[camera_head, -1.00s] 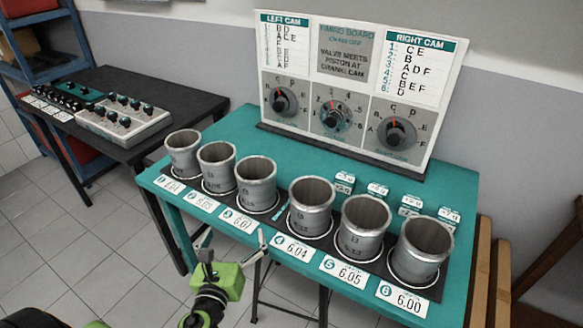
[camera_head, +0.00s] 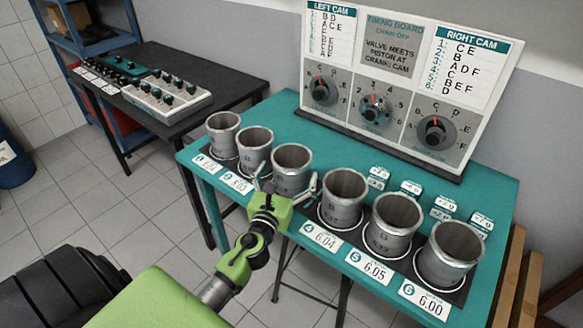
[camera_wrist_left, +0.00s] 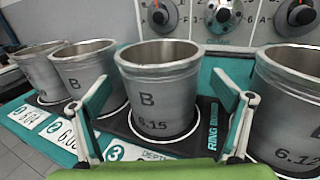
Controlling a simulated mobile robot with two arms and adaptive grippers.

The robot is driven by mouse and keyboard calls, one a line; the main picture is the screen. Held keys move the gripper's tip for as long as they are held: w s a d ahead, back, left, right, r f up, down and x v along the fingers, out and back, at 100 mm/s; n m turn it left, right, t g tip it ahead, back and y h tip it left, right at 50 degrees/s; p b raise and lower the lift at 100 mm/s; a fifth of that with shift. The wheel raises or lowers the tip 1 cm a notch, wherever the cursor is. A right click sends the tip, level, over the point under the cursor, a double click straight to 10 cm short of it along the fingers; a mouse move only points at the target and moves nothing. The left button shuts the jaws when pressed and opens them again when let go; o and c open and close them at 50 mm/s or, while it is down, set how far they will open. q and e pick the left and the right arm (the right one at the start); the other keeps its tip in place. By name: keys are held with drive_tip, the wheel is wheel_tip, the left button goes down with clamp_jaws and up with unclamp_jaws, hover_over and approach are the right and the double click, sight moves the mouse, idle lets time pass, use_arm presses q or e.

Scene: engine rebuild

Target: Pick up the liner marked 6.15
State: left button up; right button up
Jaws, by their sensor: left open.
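The liner marked 6.15 (camera_wrist_left: 160,95) is a grey metal cylinder, open at the top, with "B" and "6.15" on its side. It stands upright on a white-ringed spot of the dark strip, third from the left in the head view (camera_head: 291,170). My left gripper (camera_head: 285,182) is open in front of it. In the left wrist view its two fingers (camera_wrist_left: 165,88) show on either side of the liner, with no clear contact. The palm hides part of the number 3 card below. My right gripper is out of view.
A liner marked 6.12 (camera_wrist_left: 290,105) stands close on the right, and another liner (camera_wrist_left: 85,75) close on the left. Number cards line the front of the teal table (camera_head: 500,185). The timing board (camera_head: 395,75) stands behind. A dark side table (camera_head: 215,75) is at left.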

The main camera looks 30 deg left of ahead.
sight(296, 154)
use_arm(q)
drive_tip(key=x, duration=0.3)
drive_tip(key=shift+w+f, duration=0.1)
drive_tip(key=shift+d, duration=0.1)
drive_tip(key=shift+c, duration=1)
drive_tip(key=c, duration=1.2)
drive_tip(key=shift+c, duration=0.6)
drive_tip(key=shift+r, duration=0.25)
